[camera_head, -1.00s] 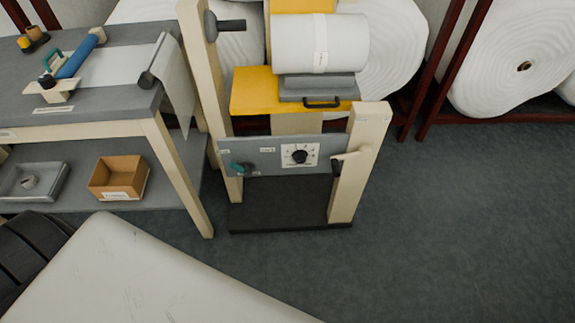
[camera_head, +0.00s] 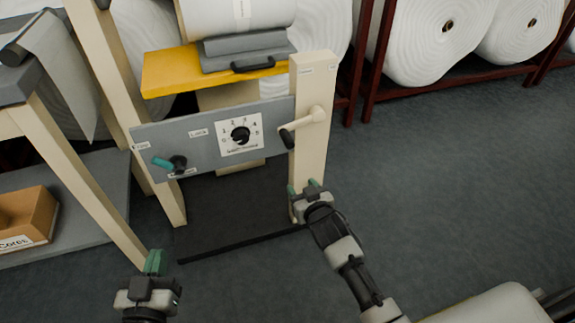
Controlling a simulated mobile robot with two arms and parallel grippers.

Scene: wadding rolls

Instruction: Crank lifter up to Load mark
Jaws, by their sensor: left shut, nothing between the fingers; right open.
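The lifter is a beige frame with a yellow platform (camera_head: 168,75) between its posts. A beige crank (camera_head: 303,121) with a black handle (camera_head: 287,138) sits at the right post (camera_head: 314,88). Small labels top that post; their text is too small to read, so I cannot tell which is the Load mark. My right gripper (camera_head: 304,187) is open and empty. It appears in front of the right post's lower part, below the crank handle and apart from it. My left gripper (camera_head: 155,262) is shut and empty, low at the left, in front of the frame.
A grey case (camera_head: 222,60) and white roll (camera_head: 215,15) rest on the platform. A table leg (camera_head: 85,175) and a cardboard box (camera_head: 38,214) are left. Floor at right is clear.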

